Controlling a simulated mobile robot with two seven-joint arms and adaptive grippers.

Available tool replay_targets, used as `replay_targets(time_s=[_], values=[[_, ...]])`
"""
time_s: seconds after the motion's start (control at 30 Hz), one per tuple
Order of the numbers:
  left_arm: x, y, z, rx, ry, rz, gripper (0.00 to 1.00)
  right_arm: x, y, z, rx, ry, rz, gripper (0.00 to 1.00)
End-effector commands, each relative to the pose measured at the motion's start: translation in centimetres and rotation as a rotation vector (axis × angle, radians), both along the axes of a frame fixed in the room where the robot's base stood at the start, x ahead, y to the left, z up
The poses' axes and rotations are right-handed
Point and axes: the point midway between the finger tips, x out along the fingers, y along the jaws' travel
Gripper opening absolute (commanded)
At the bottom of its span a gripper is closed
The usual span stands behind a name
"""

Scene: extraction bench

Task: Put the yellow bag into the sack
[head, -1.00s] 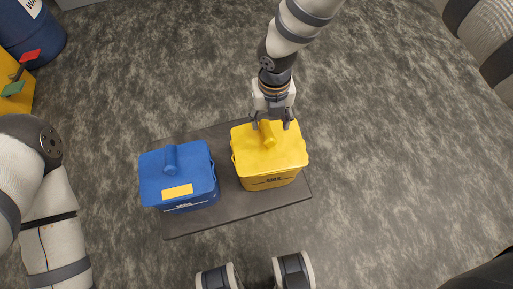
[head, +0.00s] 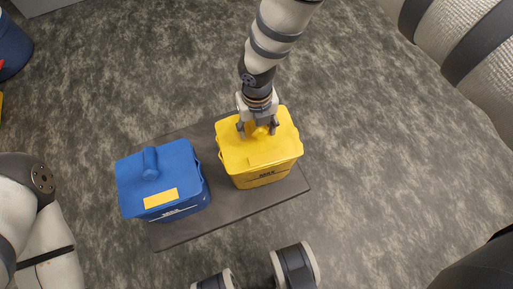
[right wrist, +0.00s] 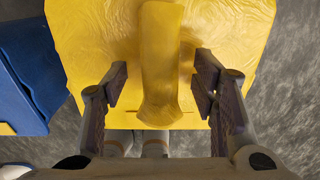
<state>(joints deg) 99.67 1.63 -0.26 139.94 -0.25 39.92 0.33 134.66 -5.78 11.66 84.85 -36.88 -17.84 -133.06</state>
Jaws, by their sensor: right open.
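The yellow bag (head: 285,148) looks like a boxy yellow container with a lid and a raised handle. It stands upright on a dark flat slab (head: 232,214). My right gripper (head: 257,130) comes down over its lid at the handle. In the right wrist view the open fingers (right wrist: 160,88) stand on either side of the yellow handle (right wrist: 160,50), with a gap at each side. The fingers hide part of the handle in the head view. I cannot make out a sack in these frames. My left gripper is not in view.
A blue container (head: 175,172) with a handle and yellow label stands on the slab, just left of the yellow bag. A blue drum (head: 12,50) is at the far left edge. The grey floor right of the slab is clear.

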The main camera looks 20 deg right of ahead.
Motion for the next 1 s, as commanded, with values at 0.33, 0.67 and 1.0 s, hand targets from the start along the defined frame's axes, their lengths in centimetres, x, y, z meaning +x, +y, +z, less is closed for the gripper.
replay_targets(time_s=[0.33, 0.67, 1.0], values=[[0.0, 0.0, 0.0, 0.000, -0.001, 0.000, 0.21, 0.0, 0.0, 0.1, 0.000, 0.000, 0.001, 0.00], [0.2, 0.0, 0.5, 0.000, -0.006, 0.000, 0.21, 0.1, 0.0, 0.9, 0.001, -0.003, 0.001, 0.00], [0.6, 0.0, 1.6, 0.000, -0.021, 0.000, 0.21, 0.1, 0.0, 2.8, 0.001, -0.004, 0.001, 0.00]])
